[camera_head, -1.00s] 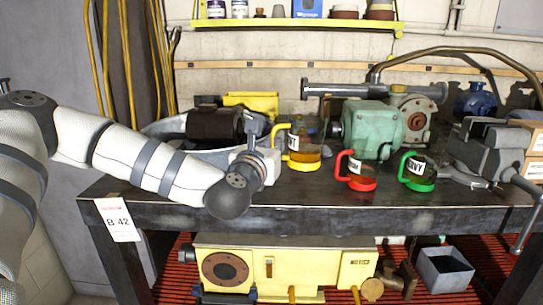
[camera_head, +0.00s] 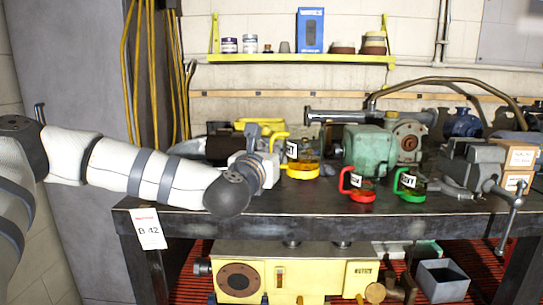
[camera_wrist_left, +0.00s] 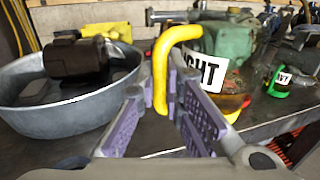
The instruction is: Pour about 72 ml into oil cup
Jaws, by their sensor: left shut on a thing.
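A clear jug (camera_head: 302,160) with amber oil, a yellow handle and base and a white label stands upright at the left of the workbench. In the left wrist view its label ends in "GHT" and its yellow handle (camera_wrist_left: 161,75) passes between my purple finger pads. My left gripper (camera_head: 274,146) is shut on that handle. I cannot tell whether the jug's base touches the bench. A red-handled jug (camera_head: 357,190) and a green-handled jug (camera_head: 408,186) stand to the right. A green motor (camera_head: 368,150) stands behind them. I cannot make out an oil cup. My right gripper is not in view.
A grey metal basin (camera_wrist_left: 60,110) holding a dark motor (camera_wrist_left: 78,62) is left of the gripper. A grey vise (camera_head: 478,165) stands on the workbench (camera_head: 300,218) at right. The bench's front strip is mostly clear. A yellow shelf (camera_head: 300,58) hangs above.

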